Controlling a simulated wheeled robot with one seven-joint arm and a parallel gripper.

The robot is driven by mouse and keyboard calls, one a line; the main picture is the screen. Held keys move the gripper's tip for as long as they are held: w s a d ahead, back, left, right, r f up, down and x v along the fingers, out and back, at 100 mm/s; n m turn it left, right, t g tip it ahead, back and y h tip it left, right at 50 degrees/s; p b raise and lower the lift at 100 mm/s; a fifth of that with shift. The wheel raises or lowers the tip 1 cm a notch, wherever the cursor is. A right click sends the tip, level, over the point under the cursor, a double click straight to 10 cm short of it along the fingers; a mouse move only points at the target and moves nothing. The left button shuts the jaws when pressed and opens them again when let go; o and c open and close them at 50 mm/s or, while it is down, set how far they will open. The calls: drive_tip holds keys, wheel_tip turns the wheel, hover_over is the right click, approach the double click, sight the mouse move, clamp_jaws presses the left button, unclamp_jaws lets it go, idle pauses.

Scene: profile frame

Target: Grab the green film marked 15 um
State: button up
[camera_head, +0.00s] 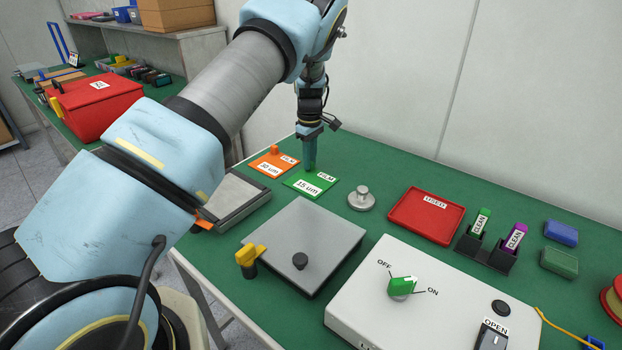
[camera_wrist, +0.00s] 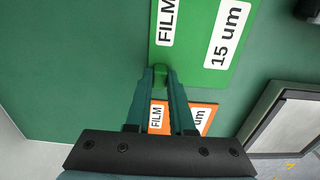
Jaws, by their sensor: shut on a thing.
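The green film (camera_head: 308,184) marked 15 um lies at the back of the green table in the head view, beside the orange film (camera_head: 273,163). In the wrist view the green film (camera_wrist: 196,72) fills the upper middle, with its labels readable. My gripper (camera_head: 310,168) points straight down at the green film's back edge. In the wrist view its fingers (camera_wrist: 160,74) are shut on the green film's small raised tab. The film appears flat on or very close to the table. The orange film (camera_wrist: 207,106) is partly hidden behind my fingers.
A metal knob weight (camera_head: 361,199) stands right of the green film. A grey framed tray (camera_head: 232,200) is at left. A white switch box (camera_head: 400,310) stands in front.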

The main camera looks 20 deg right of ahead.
clamp_jaws()
